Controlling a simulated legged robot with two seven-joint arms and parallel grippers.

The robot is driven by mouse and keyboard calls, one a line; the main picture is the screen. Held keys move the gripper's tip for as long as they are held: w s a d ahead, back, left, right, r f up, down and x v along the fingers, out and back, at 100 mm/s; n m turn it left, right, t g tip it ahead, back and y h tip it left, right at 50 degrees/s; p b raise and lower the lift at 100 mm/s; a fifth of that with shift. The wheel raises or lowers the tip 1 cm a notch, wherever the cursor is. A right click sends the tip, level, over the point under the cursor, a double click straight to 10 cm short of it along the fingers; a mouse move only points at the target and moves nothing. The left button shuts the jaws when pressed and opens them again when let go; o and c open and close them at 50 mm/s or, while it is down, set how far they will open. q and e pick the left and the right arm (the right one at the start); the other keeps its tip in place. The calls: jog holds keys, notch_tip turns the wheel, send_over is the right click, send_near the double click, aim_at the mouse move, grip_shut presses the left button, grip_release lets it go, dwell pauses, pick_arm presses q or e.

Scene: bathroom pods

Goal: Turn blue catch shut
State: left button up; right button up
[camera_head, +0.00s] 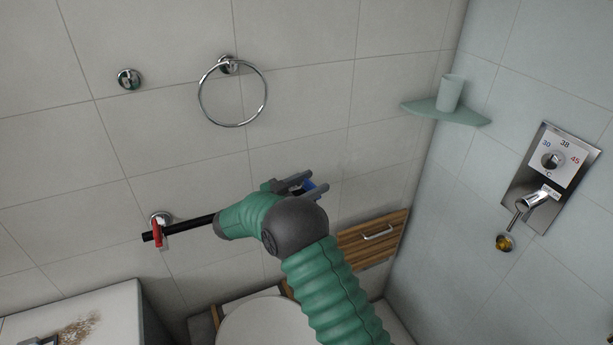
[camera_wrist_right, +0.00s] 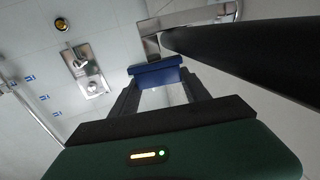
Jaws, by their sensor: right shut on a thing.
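The blue catch (camera_head: 309,187) shows as a small blue piece between the fingers of my right gripper (camera_head: 315,181) in the head view. The gripper is shut on it, in front of the tiled wall. In the right wrist view the blue catch (camera_wrist_right: 155,73) spans the two fingertips, beside a metal fitting. A black pipe (camera_wrist_right: 250,60) runs close by on the right there. In the head view the black pipe (camera_head: 190,225) passes behind my right wrist, so its right end is hidden. The catch's exact angle is hard to tell. My left gripper is not in view.
A red handle (camera_head: 157,233) sits at the pipe's left end. A towel ring (camera_head: 233,125) and a round knob (camera_head: 129,79) are above. A corner shelf (camera_head: 445,113) holds a cup (camera_head: 450,93). A shower mixer (camera_head: 548,175) is at right, a wooden cabinet (camera_head: 360,246) below.

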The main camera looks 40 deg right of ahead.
jog(key=shift+m+g, duration=0.5)
jog(key=shift+g, duration=0.6)
jog(key=o, duration=1.4)
jog(key=a, duration=0.2)
jog(key=w+a, duration=0.1)
jog(key=a, duration=0.4)
jog(key=shift+w+a+b, duration=0.3)
jog(key=shift+b, duration=0.05)
jog(key=shift+c, duration=0.3)
